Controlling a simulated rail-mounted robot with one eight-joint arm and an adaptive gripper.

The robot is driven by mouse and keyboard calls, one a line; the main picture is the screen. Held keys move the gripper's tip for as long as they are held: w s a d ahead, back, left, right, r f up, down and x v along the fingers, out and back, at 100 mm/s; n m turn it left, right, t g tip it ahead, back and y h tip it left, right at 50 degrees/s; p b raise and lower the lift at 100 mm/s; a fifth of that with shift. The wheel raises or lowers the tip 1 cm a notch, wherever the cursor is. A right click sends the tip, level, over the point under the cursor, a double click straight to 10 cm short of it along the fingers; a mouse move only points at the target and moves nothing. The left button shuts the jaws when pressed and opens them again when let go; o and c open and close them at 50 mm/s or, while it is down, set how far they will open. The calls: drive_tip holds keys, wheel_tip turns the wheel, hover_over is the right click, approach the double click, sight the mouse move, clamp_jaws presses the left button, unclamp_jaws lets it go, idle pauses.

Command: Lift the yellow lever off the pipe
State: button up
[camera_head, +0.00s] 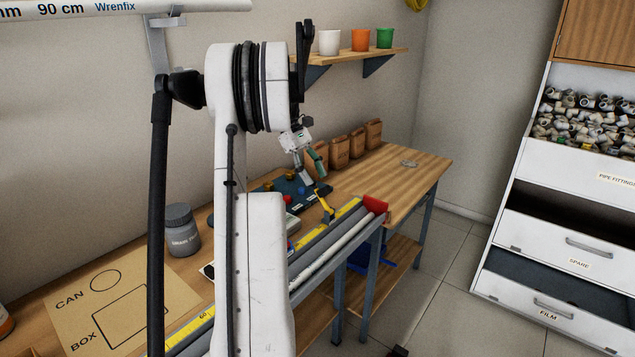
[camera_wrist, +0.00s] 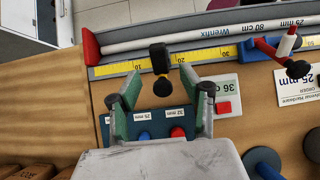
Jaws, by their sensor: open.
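The yellow lever (camera_head: 325,203) stands tilted at the far end of the long rail with pipe and yellow scale, in the head view. In the wrist view a black clamp piece (camera_wrist: 158,53) and a round black knob (camera_wrist: 162,89) show near the pipe (camera_wrist: 205,35), seemingly the lever seen nearly end-on. My gripper (camera_wrist: 162,78) is open, its green-padded fingers on either side of the knob. I cannot tell whether they touch it. In the head view my gripper (camera_head: 310,165) is small, above and left of the lever.
A red end stop (camera_wrist: 91,46) closes the rail beside the lever. A red lever (camera_wrist: 268,48) with a black knob sits farther along. A dark board (camera_wrist: 150,122) with blue and red pegs lies below my fingers. Brown bags (camera_head: 340,150) line the wall; the bench end is mostly clear.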

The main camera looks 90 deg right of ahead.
drive_tip(key=v, duration=0.9)
drive_tip(key=shift+r, duration=0.1)
